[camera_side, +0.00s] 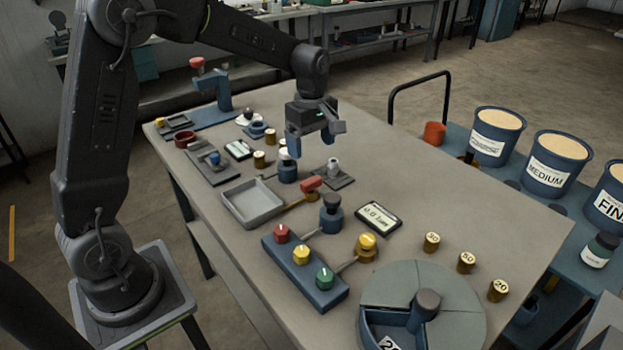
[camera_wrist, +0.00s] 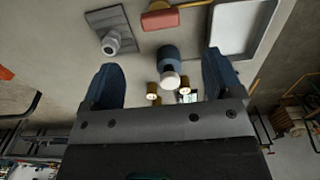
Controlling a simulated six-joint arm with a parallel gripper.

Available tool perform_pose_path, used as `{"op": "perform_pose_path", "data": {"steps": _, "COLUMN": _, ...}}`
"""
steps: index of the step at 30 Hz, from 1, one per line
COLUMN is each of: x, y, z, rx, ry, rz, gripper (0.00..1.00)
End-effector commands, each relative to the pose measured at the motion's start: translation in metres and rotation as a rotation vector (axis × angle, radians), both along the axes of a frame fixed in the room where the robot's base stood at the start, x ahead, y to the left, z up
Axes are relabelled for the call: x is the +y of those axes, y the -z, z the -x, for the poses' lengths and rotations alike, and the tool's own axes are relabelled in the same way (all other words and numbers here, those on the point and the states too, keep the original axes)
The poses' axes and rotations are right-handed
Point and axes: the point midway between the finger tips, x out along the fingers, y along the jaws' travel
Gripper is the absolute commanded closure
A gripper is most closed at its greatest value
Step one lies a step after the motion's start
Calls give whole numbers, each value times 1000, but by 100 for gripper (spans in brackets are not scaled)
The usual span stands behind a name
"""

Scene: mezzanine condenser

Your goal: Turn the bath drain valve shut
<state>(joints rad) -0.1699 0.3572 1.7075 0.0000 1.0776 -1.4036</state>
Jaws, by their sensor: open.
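The drain valve appears to be the brass fitting with a red handle (camera_side: 311,183) at the right side of the shallow grey bath tray (camera_side: 236,213). In the wrist view the red handle (camera_wrist: 160,20) lies at the top, left of the tray (camera_wrist: 222,40). My gripper (camera_side: 311,138) is open and empty above the bench, farther back than the valve. In the wrist view its two blue fingers (camera_wrist: 162,62) are spread, with a blue cylinder with a white top (camera_wrist: 168,65) showing between them. The handle is apart from the fingers.
A grey plate with an upright fitting (camera_side: 334,172) stands just behind the valve. A dark-knobbed blue post (camera_side: 331,213) stands in front of it. A blue block with coloured knobs (camera_side: 304,272) and a round divided tray (camera_side: 465,310) are nearer.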

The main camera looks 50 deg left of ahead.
Motion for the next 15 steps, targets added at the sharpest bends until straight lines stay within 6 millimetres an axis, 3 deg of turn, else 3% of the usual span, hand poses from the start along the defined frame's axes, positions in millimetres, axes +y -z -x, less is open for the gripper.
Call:
{"op": "perform_pose_path", "data": {"steps": 9, "x": 0, "y": 66, "z": 1, "rx": 4, "ry": 2, "rz": 1, "gripper": 15}}
{"op": "perform_pose_path", "data": {"steps": 15, "x": 0, "y": 93, "z": 1, "rx": 3, "ry": 2, "rz": 1, "gripper": 15}}
